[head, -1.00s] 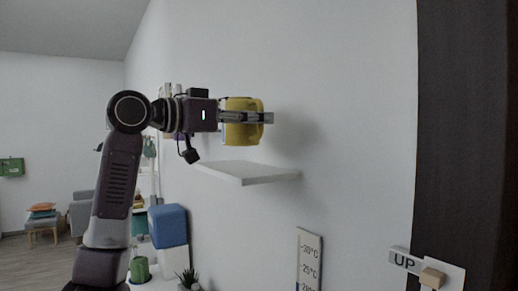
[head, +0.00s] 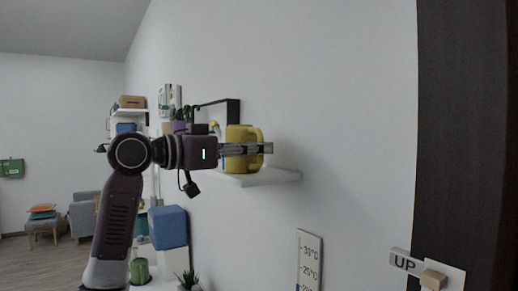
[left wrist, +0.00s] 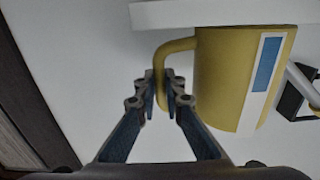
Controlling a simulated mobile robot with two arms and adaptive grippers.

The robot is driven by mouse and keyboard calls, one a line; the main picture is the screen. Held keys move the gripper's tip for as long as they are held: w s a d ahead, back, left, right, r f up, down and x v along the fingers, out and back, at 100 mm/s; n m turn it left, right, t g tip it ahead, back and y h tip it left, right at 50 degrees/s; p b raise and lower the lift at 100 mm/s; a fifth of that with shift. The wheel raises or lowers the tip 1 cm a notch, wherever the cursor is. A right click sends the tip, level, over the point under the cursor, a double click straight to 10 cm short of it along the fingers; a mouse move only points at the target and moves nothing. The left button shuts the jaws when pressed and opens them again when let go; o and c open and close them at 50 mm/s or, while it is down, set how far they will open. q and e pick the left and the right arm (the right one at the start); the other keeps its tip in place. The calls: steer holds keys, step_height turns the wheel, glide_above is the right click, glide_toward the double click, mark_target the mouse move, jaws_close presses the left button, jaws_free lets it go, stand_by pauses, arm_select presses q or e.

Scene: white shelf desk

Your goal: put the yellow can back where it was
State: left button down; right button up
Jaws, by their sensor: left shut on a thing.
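The yellow can (head: 236,162) has a side handle and sits at the height of the white wall shelf (head: 275,177) in the head view. My left gripper (head: 262,148) reaches in from the left and is shut on the can. In the left wrist view, my fingers (left wrist: 166,88) close on the handle of the can (left wrist: 215,75), which bears a white and blue label. There the can's base is at or very near the shelf edge (left wrist: 230,12); I cannot tell whether they touch. My right gripper is not in view.
A black angular frame (head: 236,108) stands behind the can. A thermometer board (head: 309,260) and an UP switch sign (head: 404,262) are on the wall to the lower right. A blue box (head: 168,226) stands below left. The shelf's right end is bare.

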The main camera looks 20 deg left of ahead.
arm_select(q)
steer(key=c, duration=2)
jaws_free()
steer(key=shift+c, duration=0.2)
steer(key=shift+r, duration=0.15)
steer(key=shift+s+a, duration=0.25)
steer(key=shift+a, duration=0.05)
steer(key=b+v, duration=0.3)
steer(key=v, duration=0.8)
steer(key=shift+s+a, duration=0.1)
